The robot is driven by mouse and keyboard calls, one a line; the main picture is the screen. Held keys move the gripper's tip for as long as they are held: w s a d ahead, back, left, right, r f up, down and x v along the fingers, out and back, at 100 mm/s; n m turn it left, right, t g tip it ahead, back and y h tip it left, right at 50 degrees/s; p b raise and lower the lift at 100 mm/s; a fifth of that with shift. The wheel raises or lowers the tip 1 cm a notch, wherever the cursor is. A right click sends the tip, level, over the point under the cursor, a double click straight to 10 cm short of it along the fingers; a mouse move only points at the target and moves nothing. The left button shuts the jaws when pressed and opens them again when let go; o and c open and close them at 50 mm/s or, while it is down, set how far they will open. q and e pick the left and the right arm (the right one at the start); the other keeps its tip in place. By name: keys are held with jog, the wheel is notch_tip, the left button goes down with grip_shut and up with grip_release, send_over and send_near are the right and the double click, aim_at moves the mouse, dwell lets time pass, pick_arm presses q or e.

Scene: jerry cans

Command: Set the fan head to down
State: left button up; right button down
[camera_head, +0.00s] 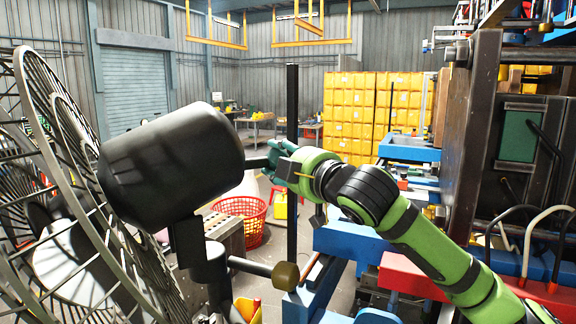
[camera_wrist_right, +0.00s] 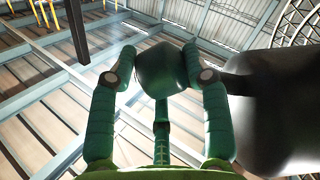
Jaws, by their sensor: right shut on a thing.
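The fan's black motor housing (camera_head: 170,165) fills the left of the head view, with its wire grille (camera_head: 50,190) at the left edge. The housing is tilted: its rear end is higher than its grille end. A short dark handle (camera_head: 257,163) sticks out of the rear. My right gripper (camera_head: 275,162) is at the end of this handle. In the right wrist view, my gripper's green fingers (camera_wrist_right: 163,75) are closed around the handle's dark rounded end (camera_wrist_right: 160,68), and the housing (camera_wrist_right: 275,110) is at right. My left gripper is not in view.
A dark post (camera_head: 292,120) stands behind my right gripper. A side knob (camera_head: 285,275) on the fan's stand sticks out below. A red basket (camera_head: 245,218) stands on the floor. Large machinery (camera_head: 520,140) fills the right side; yellow jerry cans (camera_head: 360,110) are stacked farther back.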

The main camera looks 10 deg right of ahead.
jog(key=shift+s+a+r+n, duration=0.1)
jog(key=shift+a+r+n, duration=0.1)
jog(key=shift+r, duration=0.25)
jog(key=shift+s+a+r+n, duration=0.1)
jog(key=shift+a+r+n, duration=0.1)
jog(key=shift+r, duration=0.25)
jog(key=c, duration=1)
grip_release()
jog(key=o, duration=0.3)
jog(key=shift+a+f, duration=0.1)
jog(key=shift+a, duration=0.05)
jog(key=shift+f, duration=0.1)
jog(key=shift+s+d, duration=0.25)
jog(key=shift+d, duration=0.05)
jog(key=v, duration=1.1)
jog(key=shift+s, duration=0.2)
